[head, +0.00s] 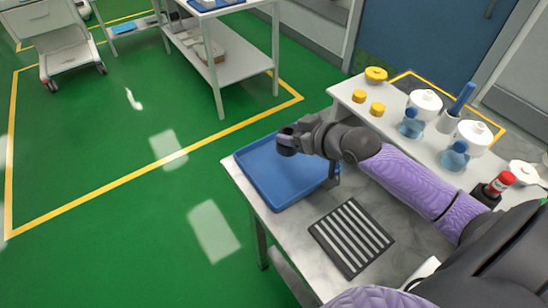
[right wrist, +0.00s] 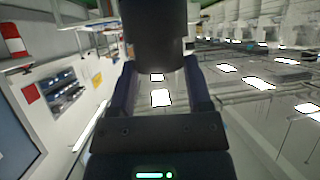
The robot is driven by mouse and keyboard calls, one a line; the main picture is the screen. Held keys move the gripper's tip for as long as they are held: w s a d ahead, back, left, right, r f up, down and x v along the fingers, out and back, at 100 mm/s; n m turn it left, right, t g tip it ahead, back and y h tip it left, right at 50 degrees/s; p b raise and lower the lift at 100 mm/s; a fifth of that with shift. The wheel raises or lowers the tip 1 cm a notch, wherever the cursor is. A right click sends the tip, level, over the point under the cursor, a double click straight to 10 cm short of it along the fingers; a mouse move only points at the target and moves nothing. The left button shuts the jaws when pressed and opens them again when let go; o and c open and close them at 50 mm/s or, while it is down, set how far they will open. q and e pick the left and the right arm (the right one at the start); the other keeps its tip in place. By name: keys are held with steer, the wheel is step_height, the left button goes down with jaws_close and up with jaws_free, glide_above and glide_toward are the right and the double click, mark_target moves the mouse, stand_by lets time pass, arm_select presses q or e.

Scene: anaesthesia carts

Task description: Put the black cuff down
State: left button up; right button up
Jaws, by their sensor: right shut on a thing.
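My right gripper (head: 299,137) reaches in from the right above the blue tray (head: 278,187) on the near table. It is shut on the black cuff (head: 286,146), a dark rounded thing at its tip. In the right wrist view the cuff (right wrist: 152,32) is a dark upright cylinder between the two fingers of the right gripper (right wrist: 156,88). The cuff appears held above the tray, apart from its floor. The visible part of the tray is empty; my arm hides some of its right side. My left gripper is not in view.
A dark slatted mat (head: 352,237) lies on the marble-topped table (head: 290,235) beside the tray. A white counter (head: 395,125) at the right bears yellow lids (head: 376,75), white-lidded containers (head: 425,102) and blue-topped bottles (head: 411,123). Green floor is open at the left.

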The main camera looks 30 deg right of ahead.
mark_target(296, 153)
step_height(296, 153, down, 6)
steer(key=shift+s+f+b, duration=0.1)
steer(key=shift+f+b, duration=0.1)
steer(key=shift+b, duration=0.95)
steer(key=shift+r, duration=0.15)
steer(key=o, duration=1.3)
